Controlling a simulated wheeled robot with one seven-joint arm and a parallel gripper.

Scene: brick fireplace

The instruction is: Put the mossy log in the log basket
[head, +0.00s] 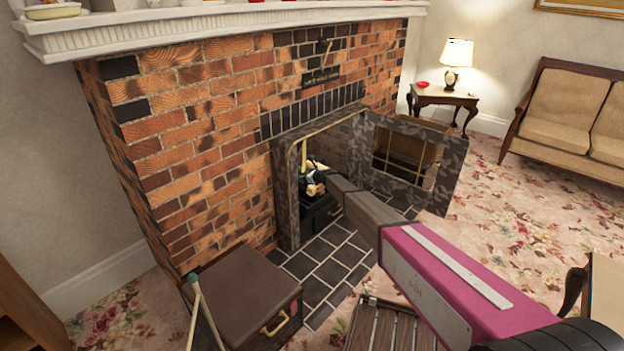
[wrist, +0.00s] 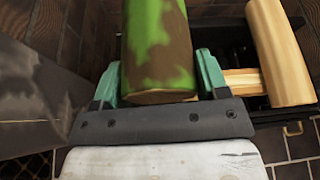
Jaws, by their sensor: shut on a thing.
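The mossy log (wrist: 157,45) is a thick brown round with bright green patches. In the wrist view it stands between the two green fingers of my gripper (wrist: 160,78), which is shut on it. In the head view my gripper (head: 316,180) is inside the fireplace opening, and the log is too small and covered to make out clearly. A slatted wooden object (head: 392,325) on the floor at bottom centre is partly hidden by my arm; I cannot tell whether it is the log basket.
Pale logs (wrist: 280,50) lie on a black grate beside the held log. A mottled dark panel (head: 450,165) with a barred window stands right of the opening. A brown lidded box (head: 245,285) sits at the front left. Dark hearth tiles (head: 325,262) are clear.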

